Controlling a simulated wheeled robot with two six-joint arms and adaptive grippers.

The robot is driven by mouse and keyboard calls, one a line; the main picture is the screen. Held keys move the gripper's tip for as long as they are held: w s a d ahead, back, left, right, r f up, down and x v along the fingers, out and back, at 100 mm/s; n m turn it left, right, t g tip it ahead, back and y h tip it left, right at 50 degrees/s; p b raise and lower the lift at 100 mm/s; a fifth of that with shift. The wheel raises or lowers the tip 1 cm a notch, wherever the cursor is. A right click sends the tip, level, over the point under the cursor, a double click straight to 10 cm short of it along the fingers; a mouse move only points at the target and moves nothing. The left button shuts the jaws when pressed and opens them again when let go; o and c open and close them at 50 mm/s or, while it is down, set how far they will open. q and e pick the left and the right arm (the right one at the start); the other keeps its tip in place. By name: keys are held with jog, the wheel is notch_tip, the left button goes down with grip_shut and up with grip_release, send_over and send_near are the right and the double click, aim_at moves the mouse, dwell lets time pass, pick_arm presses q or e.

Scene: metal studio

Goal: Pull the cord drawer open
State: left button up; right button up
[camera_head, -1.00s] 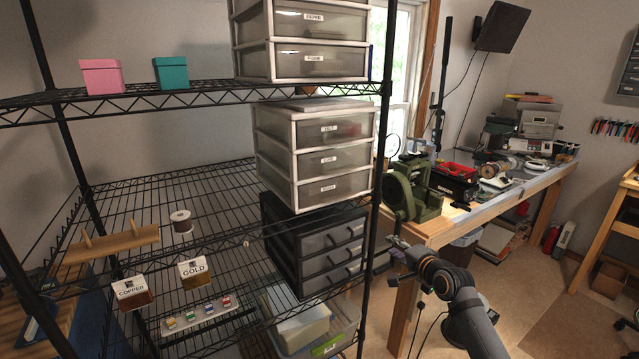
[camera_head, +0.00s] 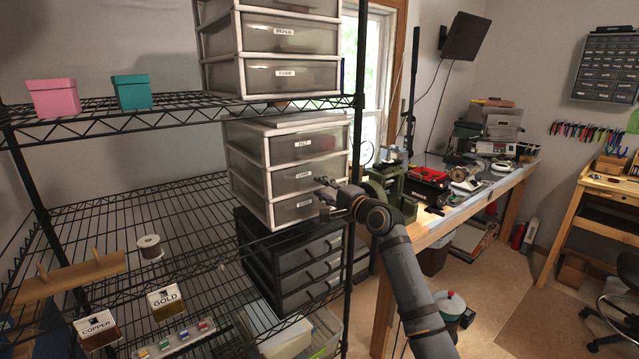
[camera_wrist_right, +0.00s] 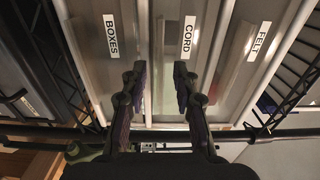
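The cord drawer (camera_head: 285,182) is the middle drawer of a white-framed unit on the shelf, with felt above and boxes below. It looks shut. In the right wrist view the "CORD" label on the cord drawer (camera_wrist_right: 188,37) reads sideways, between "BOXES" and "FELT". My right gripper (camera_head: 324,192) is in front of the unit's right side, by the cord and boxes drawers. In the wrist view my right gripper (camera_wrist_right: 160,88) has its two fingers apart, with nothing visibly held between them. I cannot tell whether they touch the drawer front. My left gripper is not in view.
The black wire shelf's post (camera_head: 356,120) stands close beside my right gripper. A black drawer unit (camera_head: 290,265) sits below, and another white unit (camera_head: 275,60) above. A workbench (camera_head: 470,205) with tools stands to the right.

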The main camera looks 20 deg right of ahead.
jog(key=shift+w+a, duration=0.2)
jog(key=shift+w, duration=0.35)
grip_shut()
